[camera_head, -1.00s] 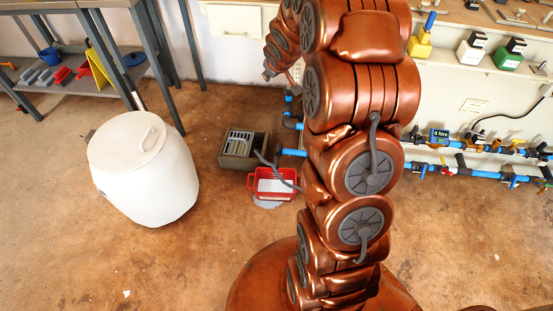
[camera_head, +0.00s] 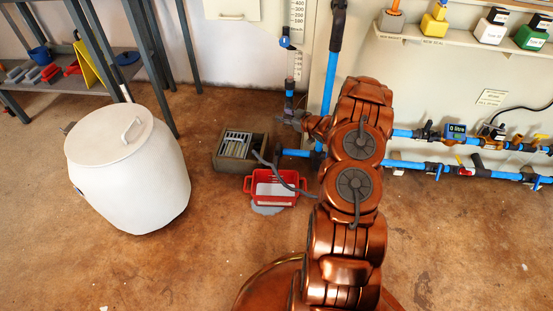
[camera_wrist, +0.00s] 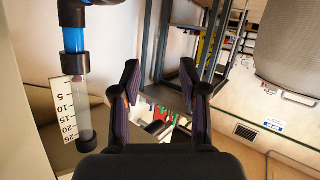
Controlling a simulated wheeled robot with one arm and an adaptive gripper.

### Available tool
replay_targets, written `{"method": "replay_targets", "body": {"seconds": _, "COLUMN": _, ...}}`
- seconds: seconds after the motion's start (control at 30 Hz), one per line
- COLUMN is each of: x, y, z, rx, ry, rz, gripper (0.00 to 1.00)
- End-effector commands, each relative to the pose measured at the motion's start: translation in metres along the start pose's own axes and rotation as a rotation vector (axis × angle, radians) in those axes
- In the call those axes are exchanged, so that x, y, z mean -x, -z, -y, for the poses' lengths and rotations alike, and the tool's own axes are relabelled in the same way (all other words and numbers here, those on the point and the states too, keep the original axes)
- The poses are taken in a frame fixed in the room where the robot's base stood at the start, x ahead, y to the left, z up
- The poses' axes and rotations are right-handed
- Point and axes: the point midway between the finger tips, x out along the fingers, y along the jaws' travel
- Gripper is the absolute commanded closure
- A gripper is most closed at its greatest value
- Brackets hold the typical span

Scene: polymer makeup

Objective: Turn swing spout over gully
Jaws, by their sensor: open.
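The gully (camera_head: 258,150) is a grey box with a slatted grate on the floor left of my arm in the head view. My gripper (camera_head: 291,117) is small there, close to an upright pipe by the wall (camera_head: 289,100). In the wrist view, my gripper (camera_wrist: 160,78) is open, with nothing between its fingers. A black and blue pipe (camera_wrist: 75,40) with a clear tube (camera_wrist: 81,105) stands left of the fingers, apart from them. I cannot tell which part is the swing spout.
A red basket (camera_head: 262,198) with a grey hose stands by the gully. A white barrel (camera_head: 130,185) stands at left, near a shelf (camera_head: 62,95). Blue pipes with valves (camera_head: 455,132) run along the right wall. The floor between barrel and gully is clear.

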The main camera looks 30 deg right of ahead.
Motion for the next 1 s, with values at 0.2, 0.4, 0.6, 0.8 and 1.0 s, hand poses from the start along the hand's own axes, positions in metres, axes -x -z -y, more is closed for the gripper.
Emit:
{"method": "replay_targets", "body": {"seconds": 0.2, "x": 0.006, "y": -0.093, "z": 0.028, "rx": -0.054, "ry": 0.081, "rz": -0.145, "gripper": 0.57}}
{"method": "replay_targets", "body": {"seconds": 0.4, "x": 0.021, "y": -0.144, "z": 0.055, "rx": -0.104, "ry": 0.145, "rz": -0.263, "gripper": 0.57}}
{"method": "replay_targets", "body": {"seconds": 0.6, "x": 0.033, "y": -0.166, "z": 0.07, "rx": -0.132, "ry": 0.178, "rz": -0.326, "gripper": 0.57}}
{"method": "replay_targets", "body": {"seconds": 0.8, "x": 0.024, "y": -0.165, "z": 0.075, "rx": -0.135, "ry": 0.186, "rz": -0.338, "gripper": 0.57}}
{"method": "replay_targets", "body": {"seconds": 1.0, "x": -0.003, "y": -0.156, "z": 0.08, "rx": -0.136, "ry": 0.187, "rz": -0.338, "gripper": 0.57}}
